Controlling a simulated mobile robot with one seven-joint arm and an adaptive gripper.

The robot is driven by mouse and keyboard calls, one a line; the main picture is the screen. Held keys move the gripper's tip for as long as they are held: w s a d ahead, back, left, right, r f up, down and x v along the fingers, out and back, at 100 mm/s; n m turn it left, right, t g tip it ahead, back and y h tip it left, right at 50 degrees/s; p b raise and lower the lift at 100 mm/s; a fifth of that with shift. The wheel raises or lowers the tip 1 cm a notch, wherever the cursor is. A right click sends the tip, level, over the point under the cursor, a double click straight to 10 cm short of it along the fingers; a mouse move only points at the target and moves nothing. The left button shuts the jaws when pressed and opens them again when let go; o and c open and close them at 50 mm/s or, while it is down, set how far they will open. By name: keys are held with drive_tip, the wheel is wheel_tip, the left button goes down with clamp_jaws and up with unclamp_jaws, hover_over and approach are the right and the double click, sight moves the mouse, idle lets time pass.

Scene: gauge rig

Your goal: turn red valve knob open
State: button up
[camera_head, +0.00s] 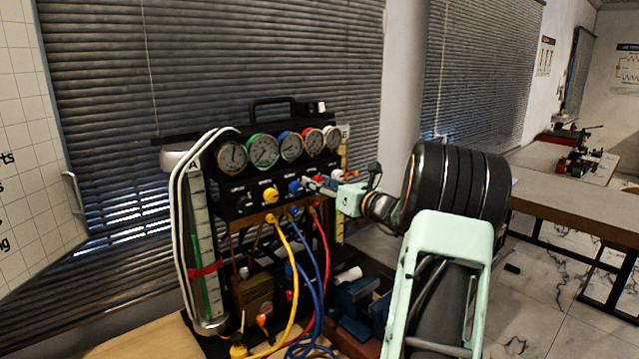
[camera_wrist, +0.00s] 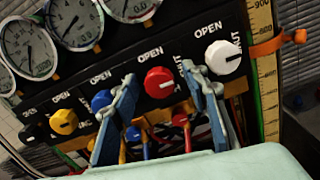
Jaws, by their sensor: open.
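The red valve knob (camera_wrist: 159,83) sits on the black panel of the gauge rig, in the middle of the wrist view. It has a white mark toward its right side, on the side of the partly hidden SHUT label; the OPEN label is above it. My gripper (camera_wrist: 159,76) is open, with one blue-grey finger left of the red knob and one right of it. I cannot tell whether the fingertips touch it. In the head view my gripper (camera_head: 314,184) is at the right part of the panel and hides most of the red knob there.
A white knob (camera_wrist: 222,57) is close to the right finger, a blue knob (camera_wrist: 102,100) close to the left finger, and a yellow knob (camera_wrist: 63,121) farther left. Gauges (camera_head: 263,150) line the top of the rig. Yellow hose (camera_head: 292,290) and other hoses hang below the panel.

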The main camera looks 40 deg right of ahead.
clamp_jaws()
drive_tip(key=shift+f+n+b, duration=0.15)
drive_tip(key=shift+n+b, duration=0.25)
drive_tip(key=shift+b, duration=0.3)
drive_tip(key=n+b, duration=0.1)
drive_tip(key=b, duration=0.1)
drive_tip(key=n+b, duration=0.1)
drive_tip(key=b, duration=0.2)
drive_tip(key=shift+f+n, duration=0.2)
drive_tip(key=shift+n, duration=0.1)
drive_tip(key=n+b, duration=0.5)
drive_tip(key=b, duration=0.3)
drive_tip(key=n+b, duration=0.5)
drive_tip(key=b, duration=0.2)
drive_tip(key=shift+n, duration=0.4)
drive_tip(key=n+b, duration=0.3)
drive_tip(key=b, duration=0.1)
drive_tip(key=shift+r+n, duration=0.25)
drive_tip(key=shift+n, duration=0.15)
